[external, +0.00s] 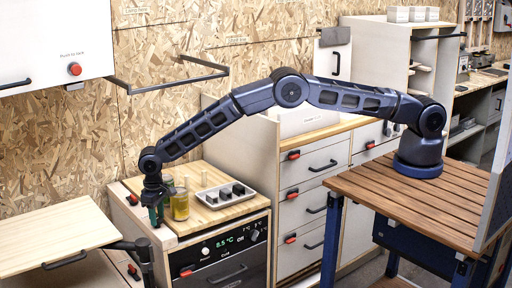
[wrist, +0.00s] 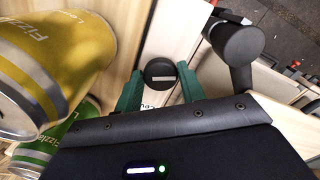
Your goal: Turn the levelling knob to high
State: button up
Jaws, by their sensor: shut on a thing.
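A round black knob (wrist: 160,72) with a short white mark sits on a pale strip of the worktop in the wrist view. The mark lies about level across the picture. A printed label beside it is mostly covered, so I cannot read its setting. My gripper (wrist: 159,88) has its green fingers on either side of the knob and is shut on it. In the external view my gripper (external: 155,214) points down at the left end of the cabinet top and hides the knob.
A yellow can (external: 180,205) and a green can (external: 168,185) stand close to my gripper. A grey tray (external: 224,194) with black blocks lies farther right. The cabinet front has a display (external: 230,239) reading 8.5 °C. A pale board (external: 55,235) is at left.

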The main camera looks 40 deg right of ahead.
jog(key=o, duration=1)
notch_tip(320, 180, up, 11)
jog(key=shift+f, duration=0.1)
